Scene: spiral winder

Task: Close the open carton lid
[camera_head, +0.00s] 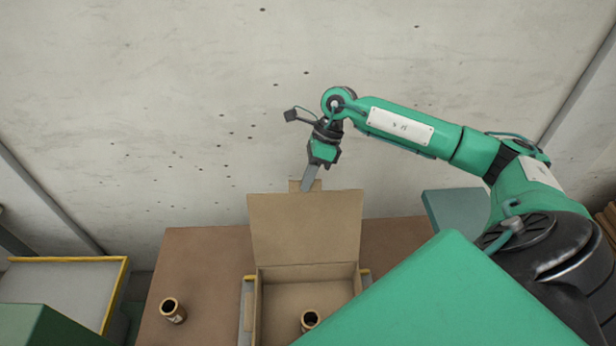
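The brown carton (257,305) stands on the table, with its lid (306,228) raised roughly upright along the far edge. A small tab (295,186) sticks up from the top of the lid. My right gripper (309,181) points down at the lid's top edge, by the tab. The fingers overlap in this view, so I cannot tell whether they are apart or touch the lid. A brown spool (309,320) sits inside the carton. My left gripper is out of view.
Another brown spool (172,311) stands on the brown table (200,262), left of the carton. A yellow-edged grey surface (62,280) lies at the far left. A teal box-like surface (455,210) is at the right. A concrete wall (180,100) rises behind.

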